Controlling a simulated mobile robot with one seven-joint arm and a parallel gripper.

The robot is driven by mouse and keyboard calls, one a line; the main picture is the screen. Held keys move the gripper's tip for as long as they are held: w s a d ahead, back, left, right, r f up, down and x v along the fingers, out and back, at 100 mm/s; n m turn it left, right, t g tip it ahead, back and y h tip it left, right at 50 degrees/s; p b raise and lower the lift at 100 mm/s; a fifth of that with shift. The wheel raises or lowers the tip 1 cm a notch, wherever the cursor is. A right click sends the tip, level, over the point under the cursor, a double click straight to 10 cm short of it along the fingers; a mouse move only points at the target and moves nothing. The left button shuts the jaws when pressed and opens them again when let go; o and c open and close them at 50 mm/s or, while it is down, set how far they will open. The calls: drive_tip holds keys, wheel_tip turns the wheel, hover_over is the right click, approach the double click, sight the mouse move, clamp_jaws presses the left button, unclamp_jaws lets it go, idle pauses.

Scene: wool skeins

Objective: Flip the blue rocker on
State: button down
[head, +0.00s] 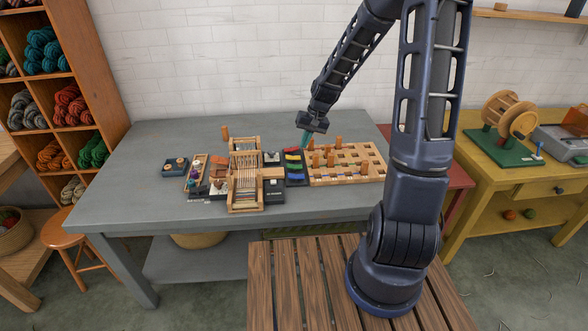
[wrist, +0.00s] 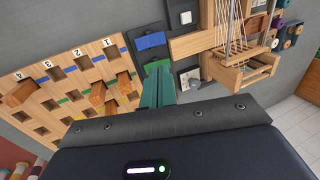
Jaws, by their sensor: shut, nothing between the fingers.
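The blue rocker (wrist: 151,40) sits in a dark panel in the wrist view, beside the numbered wooden board. A green rocker (wrist: 157,63) is in line with it, nearer my fingertips. In the head view the dark panel (head: 296,184) holds several coloured rockers between the loom and the peg board. My gripper (head: 303,145) is over the panel's far end. Its teal fingers (wrist: 157,72) are shut with nothing between them, and in the wrist view their tips overlap the green rocker's edge. I cannot tell whether they touch it. The blue rocker's tilt is too small to read.
A wooden peg board (head: 350,178) with upright pegs lies right of the panel. A small wooden loom (head: 245,190) stands to its left, with dark switch boxes (head: 274,188) between. The grey table (head: 130,185) has free room at the left.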

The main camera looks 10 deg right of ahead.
sight(291, 175)
drive_tip(key=shift+f, duration=0.15)
drive_tip(key=x, duration=1.3)
drive_tip(key=shift+a+f, duration=0.15)
drive_tip(key=shift+f, duration=0.2)
drive_tip(key=shift+a, duration=0.1)
drive_tip(key=shift+a+f, duration=0.1)
drive_tip(key=shift+f, duration=0.15)
drive_tip(key=shift+d+r, duration=0.25)
drive_tip(key=shift+d, duration=0.55)
